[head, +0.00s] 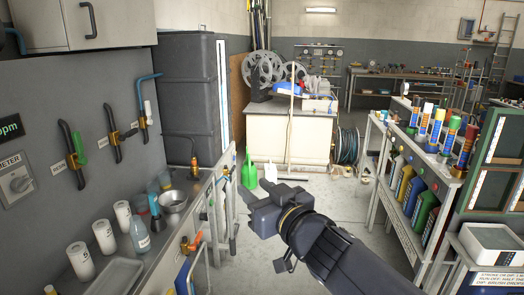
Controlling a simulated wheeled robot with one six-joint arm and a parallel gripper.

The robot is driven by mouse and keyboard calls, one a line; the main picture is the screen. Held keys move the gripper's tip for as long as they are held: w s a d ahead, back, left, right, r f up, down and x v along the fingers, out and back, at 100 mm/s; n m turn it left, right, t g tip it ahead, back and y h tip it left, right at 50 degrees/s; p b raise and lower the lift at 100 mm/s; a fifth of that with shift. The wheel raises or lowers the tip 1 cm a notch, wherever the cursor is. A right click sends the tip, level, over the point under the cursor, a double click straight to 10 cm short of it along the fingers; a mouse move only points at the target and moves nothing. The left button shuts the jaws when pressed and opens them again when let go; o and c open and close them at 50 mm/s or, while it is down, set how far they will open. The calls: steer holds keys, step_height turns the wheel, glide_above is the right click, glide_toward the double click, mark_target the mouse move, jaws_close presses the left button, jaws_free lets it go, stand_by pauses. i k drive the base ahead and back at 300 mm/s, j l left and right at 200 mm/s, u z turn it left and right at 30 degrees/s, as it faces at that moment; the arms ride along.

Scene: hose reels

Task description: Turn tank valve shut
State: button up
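I cannot tell for certain which fitting is the tank valve. Small valves with orange parts stand at the left bench, one near its back end (194,168) and another at its front edge (194,241). My gripper (254,203) is in the middle of the view, over the aisle floor, to the right of the bench and apart from these valves. Its finger gap is not clear, and I see nothing held.
The left bench holds white canisters (104,237), a clear bottle (139,235) and a metal bowl (173,201). A shelf (405,146) with several bottles bounds the right side. A cabinet (280,132) with reels stands behind. Grey floor between is open.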

mark_target(150, 121)
steer(key=i, duration=0.85)
steer(key=i+l+u, duration=0.1)
steer(key=i, duration=0.7)
steer(key=i+j+u, duration=0.15)
steer(key=i+u, duration=0.6)
steer(key=i, duration=0.15)
steer(key=i+l+u, duration=0.15)
steer(key=i+u, duration=0.25)
steer(key=i+l+u, duration=0.25)
steer(key=i+u, duration=0.15)
steer(key=i, duration=0.1)
